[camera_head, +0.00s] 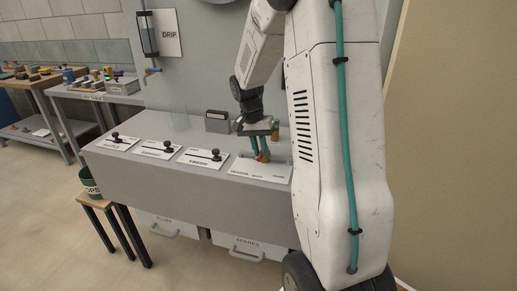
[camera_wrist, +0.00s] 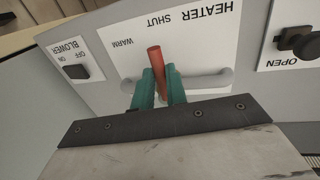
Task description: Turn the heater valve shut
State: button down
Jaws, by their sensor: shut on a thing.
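The heater valve's red handle (camera_wrist: 155,60) stands between the teal fingers of my gripper (camera_wrist: 161,84) in the wrist view. The fingers are shut on it, and they hide its lower part. Its free end points up in the picture, near the words WARM and SHUT on the white heater plate (camera_wrist: 205,50). A pale pipe (camera_wrist: 215,80) runs to both sides, roughly across the handle. In the head view, my gripper (camera_head: 260,142) is low over the right end of the grey bench, and the red handle (camera_head: 265,156) shows small beneath it.
The wrist view shows a blower switch (camera_wrist: 76,72) at left and a dark knob (camera_wrist: 300,42) marked OPEN at right. On the grey bench (camera_head: 190,180), several plates with black knobs (camera_head: 217,155) lie left of my gripper. A dark box (camera_head: 217,121) stands behind. A green bucket (camera_head: 90,180) sits on a stool.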

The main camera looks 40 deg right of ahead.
jog(key=c, duration=1.4)
grip_release()
jog(key=shift+w, duration=0.1)
jog(key=shift+r, duration=0.1)
notch_tip(320, 180, up, 8)
jog(key=w, duration=0.1)
jog(key=shift+w+a+f, duration=0.2)
jog(key=shift+a, duration=0.15)
